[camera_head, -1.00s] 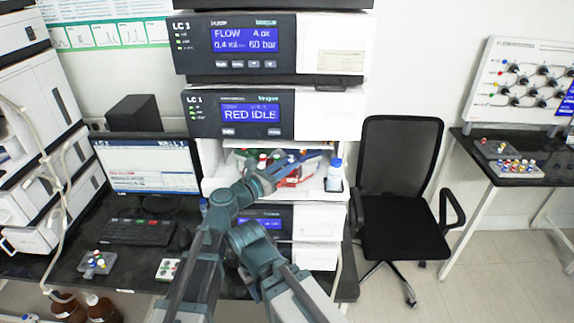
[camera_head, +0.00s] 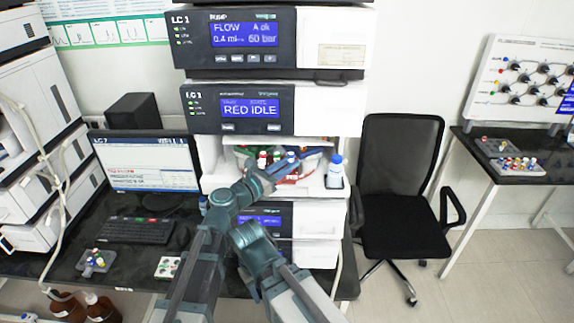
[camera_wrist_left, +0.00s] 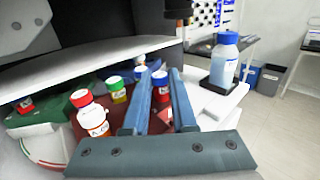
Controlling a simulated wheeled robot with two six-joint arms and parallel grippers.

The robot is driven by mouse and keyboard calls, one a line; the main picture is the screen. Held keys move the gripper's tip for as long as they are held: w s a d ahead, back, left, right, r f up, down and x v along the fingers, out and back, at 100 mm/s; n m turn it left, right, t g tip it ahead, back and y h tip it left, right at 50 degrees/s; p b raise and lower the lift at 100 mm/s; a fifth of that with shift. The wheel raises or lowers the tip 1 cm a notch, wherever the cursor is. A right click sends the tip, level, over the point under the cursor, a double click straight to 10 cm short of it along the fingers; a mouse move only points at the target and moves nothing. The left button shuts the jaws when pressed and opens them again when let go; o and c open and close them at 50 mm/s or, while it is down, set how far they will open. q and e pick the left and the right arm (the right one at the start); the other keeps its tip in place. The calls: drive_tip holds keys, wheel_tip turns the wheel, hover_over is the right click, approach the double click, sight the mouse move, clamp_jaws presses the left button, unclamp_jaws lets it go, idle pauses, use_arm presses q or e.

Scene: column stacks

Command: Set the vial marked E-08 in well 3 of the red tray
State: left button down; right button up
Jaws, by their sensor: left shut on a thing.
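My left gripper (camera_head: 300,160) reaches into the open bay of the LC instrument. Well numbers are not legible, and I cannot tell whether the held vial is seated.
A blue-capped bottle (camera_head: 335,171) stands at the bay's right, and shows in the wrist view (camera_wrist_left: 224,62). A green tray (camera_wrist_left: 45,123) lies left of the red one. The bay's upper edge is close above. A display (camera_head: 250,109) reads RED IDLE.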

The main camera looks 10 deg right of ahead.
use_arm(q)
drive_tip(key=c, duration=0.6)
unclamp_jaws()
drive_tip(key=shift+c, duration=0.2)
drive_tip(key=v, duration=1.4)
drive_tip(key=s+a+f+m+g+y, duration=0.2)
drive_tip(key=a+f+m+g+y, duration=0.1)
drive_tip(key=f+m, duration=0.5)
drive_tip(key=s+a+f+m+g+y, duration=0.2)
drive_tip(key=a+f+m+g+y, duration=0.15)
drive_tip(key=f+m, duration=0.35)
drive_tip(key=s+a+f+m+g+y, duration=0.1)
drive_tip(key=s+a+f+m+y, duration=0.3)
drive_tip(key=a, duration=0.4)
drive_tip(key=s+a+f+m+g+y, duration=0.1)
drive_tip(key=s+a+f+m+y, duration=0.15)
drive_tip(key=a+m+y, duration=0.4)
drive_tip(key=s+d+f+m+g+b, duration=0.1)
drive_tip(key=s+d+m, duration=0.2)
drive_tip(key=s+d, duration=0.2)
drive_tip(key=d, duration=0.3)
drive_tip(key=shift+d+f+h, duration=0.3)
drive_tip(key=shift+f+h, duration=0.05)
drive_tip(key=shift+h, duration=0.05)
